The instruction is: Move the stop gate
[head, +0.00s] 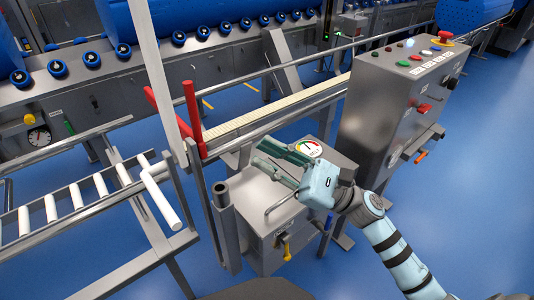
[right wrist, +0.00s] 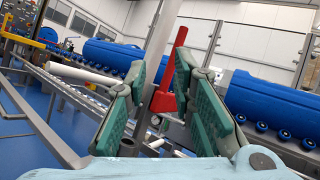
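A red forked lever (head: 191,118), which looks like the stop gate's handle, stands upright at the near end of the cream belt, beside a tall white bar (head: 158,70). In the right wrist view the red lever (right wrist: 169,95) shows between my fingers but beyond them. My right gripper (head: 262,154) is open and empty, to the right of the lever and apart from it, above a grey cabinet. Its green finger pads also show in the right wrist view (right wrist: 160,80). My left gripper is in neither view.
A roller track (head: 75,203) with white rollers lies at left. The grey cabinet (head: 285,220) with a gauge and bent handle is under my right gripper. A control box (head: 400,85) with a red button stands at right. Blue drums are behind.

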